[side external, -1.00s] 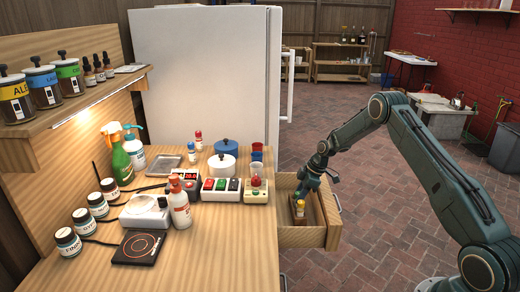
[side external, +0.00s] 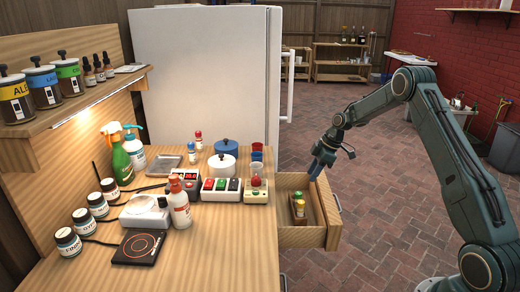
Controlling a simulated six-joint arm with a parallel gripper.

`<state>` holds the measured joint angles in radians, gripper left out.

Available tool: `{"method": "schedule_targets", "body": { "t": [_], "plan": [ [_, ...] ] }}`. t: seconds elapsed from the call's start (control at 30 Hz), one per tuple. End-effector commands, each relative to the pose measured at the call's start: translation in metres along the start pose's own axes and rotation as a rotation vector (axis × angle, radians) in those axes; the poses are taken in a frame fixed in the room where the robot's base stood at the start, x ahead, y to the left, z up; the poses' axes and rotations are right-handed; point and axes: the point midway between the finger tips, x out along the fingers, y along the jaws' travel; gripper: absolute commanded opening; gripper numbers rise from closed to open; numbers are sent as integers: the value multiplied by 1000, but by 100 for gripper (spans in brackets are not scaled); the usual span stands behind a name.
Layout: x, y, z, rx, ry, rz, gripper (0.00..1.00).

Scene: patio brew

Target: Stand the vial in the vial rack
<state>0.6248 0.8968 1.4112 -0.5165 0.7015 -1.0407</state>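A small wooden rack (side external: 298,219) stands in the open drawer at the right of the counter. At least one small vial (side external: 299,208) with a yellow top shows upright at the rack. A second small top, greenish and yellow, shows just behind it. Which vial the task means cannot be told. My gripper (side external: 315,171) is above the back right part of the drawer, clear of the rack and these tops. Its fingers are small and dark in this view, so their opening and anything between them cannot be made out.
The open drawer (side external: 303,237) has raised wooden walls around the rack. The counter (side external: 235,235) to its left holds bottles, a hot plate (side external: 139,247), a scale (side external: 145,211) and switch boxes (side external: 222,190). A white fridge (side external: 200,75) stands behind.

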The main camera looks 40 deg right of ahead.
Motion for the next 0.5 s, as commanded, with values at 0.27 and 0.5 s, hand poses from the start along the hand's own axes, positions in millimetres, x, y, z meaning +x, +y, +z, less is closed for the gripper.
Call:
{"method": "schedule_targets", "body": {
  "t": [0.27,0.5],
  "plan": [
    [0,0,0,0,0,0,33],
    [-3,-2,-3,2,-2,3,33]
  ]
}}
